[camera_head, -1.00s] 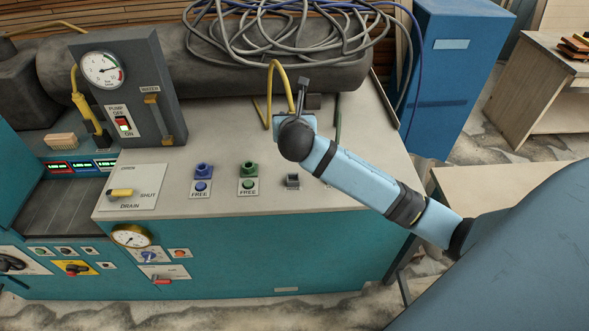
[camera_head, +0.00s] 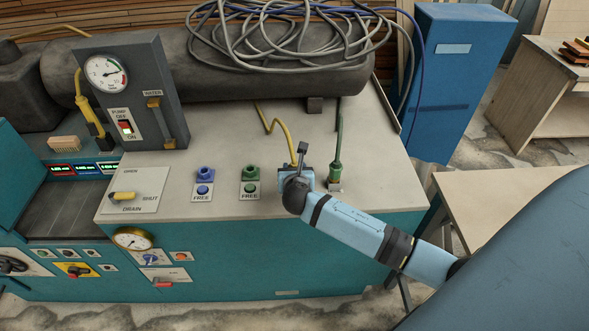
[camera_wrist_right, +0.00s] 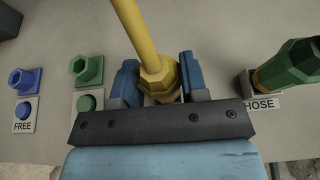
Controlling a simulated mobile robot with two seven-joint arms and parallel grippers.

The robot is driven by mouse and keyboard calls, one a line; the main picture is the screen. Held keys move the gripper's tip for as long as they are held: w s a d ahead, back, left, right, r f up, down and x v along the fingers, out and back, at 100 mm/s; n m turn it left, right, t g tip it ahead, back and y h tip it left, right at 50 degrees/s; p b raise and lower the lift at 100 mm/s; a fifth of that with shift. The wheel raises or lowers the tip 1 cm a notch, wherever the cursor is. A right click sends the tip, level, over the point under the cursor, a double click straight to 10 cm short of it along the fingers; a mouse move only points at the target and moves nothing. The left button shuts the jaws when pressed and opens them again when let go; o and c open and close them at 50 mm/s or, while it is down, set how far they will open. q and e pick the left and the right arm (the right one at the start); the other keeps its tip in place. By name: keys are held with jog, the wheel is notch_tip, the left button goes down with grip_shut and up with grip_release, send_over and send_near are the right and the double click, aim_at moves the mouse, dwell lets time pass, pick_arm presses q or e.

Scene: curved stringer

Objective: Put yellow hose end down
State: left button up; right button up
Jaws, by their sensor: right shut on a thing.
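The yellow hose end (camera_wrist_right: 160,84) is between the blue fingers of my right gripper (camera_wrist_right: 158,80), which is shut on it. The yellow hose (camera_head: 284,130) runs from it back across the grey bench top. In the head view, my right gripper (camera_head: 302,172) is low near the bench's front edge, left of the green hose end (camera_head: 336,165). The gripper and wrist hide the underside of the yellow hose end, so I cannot tell whether it touches a holder. My left gripper is not in view.
The green hose end (camera_wrist_right: 287,68) stands close by on the right, at a holder labelled HOSE. Blue (camera_head: 204,174) and green (camera_head: 249,173) sockets labelled FREE lie left of my gripper. Coiled grey hoses (camera_head: 290,30) lie on the tank behind.

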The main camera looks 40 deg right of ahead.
jog(key=o, duration=1)
jog(key=shift+f, duration=0.1)
jog(key=b+v, duration=0.1)
jog(key=v, duration=1.1)
jog(key=s+a+f+m+y, duration=0.5)
jog(key=s+f+m, duration=0.2)
jog(key=m, duration=0.6)
jog(key=s+a+f+m+y, duration=0.5)
jog(key=s+f+m, duration=0.2)
jog(key=s+m, duration=0.3)
jog(key=shift+s+a+m, duration=0.3)
jog(key=shift+a+m, duration=0.1)
jog(key=shift+m, duration=1.5)
